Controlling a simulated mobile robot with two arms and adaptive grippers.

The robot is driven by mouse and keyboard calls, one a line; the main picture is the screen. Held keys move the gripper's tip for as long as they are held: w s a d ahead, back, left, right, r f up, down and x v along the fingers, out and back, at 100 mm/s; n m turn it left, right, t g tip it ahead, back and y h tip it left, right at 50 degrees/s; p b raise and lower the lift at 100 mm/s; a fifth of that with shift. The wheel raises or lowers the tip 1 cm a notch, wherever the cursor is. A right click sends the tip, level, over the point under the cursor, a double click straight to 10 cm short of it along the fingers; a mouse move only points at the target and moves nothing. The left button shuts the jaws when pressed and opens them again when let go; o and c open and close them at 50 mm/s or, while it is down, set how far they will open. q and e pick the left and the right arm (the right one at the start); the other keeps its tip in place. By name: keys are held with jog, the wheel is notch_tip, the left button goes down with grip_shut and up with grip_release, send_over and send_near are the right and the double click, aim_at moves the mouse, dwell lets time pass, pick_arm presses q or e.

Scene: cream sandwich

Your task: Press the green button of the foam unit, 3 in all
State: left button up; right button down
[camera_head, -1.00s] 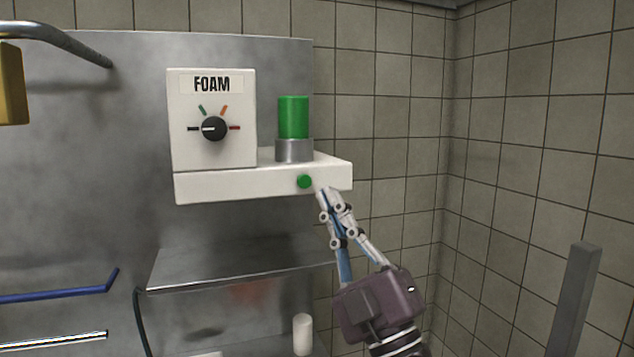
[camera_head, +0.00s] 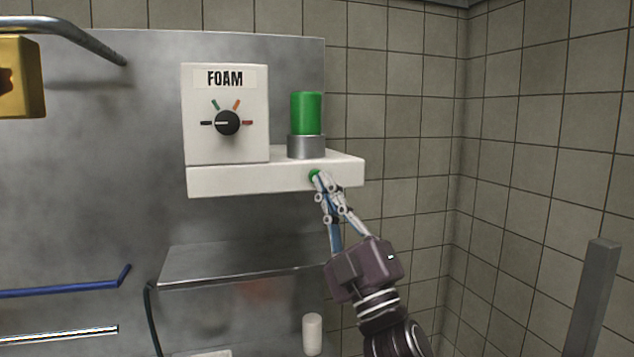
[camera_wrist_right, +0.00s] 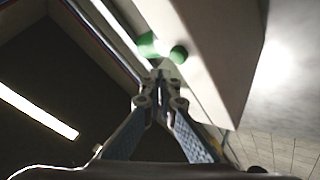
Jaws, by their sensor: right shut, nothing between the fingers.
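The foam unit (camera_head: 225,180) is white, with a dial panel marked FOAM and a green cylinder (camera_head: 306,113) standing in a grey collar. Its small round green button (camera_head: 313,174) is on the front face of the base, partly hidden by my right fingertips. My right gripper (camera_head: 321,178) is shut and empty, its tips at the button's right edge in the head view. In the right wrist view the green button (camera_wrist_right: 178,54) shows just beyond the tips of the right gripper (camera_wrist_right: 161,76). I cannot tell whether they touch. My left gripper is not in view.
A metal shelf (camera_head: 235,262) is below the unit, with a white cylinder (camera_head: 312,334) lower down. A yellow block (camera_head: 20,77) and a blue bar (camera_head: 70,290) are at the left. A grey post (camera_head: 594,300) stands at the right. The tiled wall behind is clear.

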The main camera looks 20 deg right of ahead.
jog(key=shift+w, duration=0.55)
dwell(1.0)
jog(key=shift+w, duration=0.4)
jog(key=shift+w+r+h, duration=0.1)
jog(key=shift+w+h, duration=0.2)
jog(key=shift+w, duration=0.15)
dwell(0.7)
jog(key=shift+s, duration=0.85)
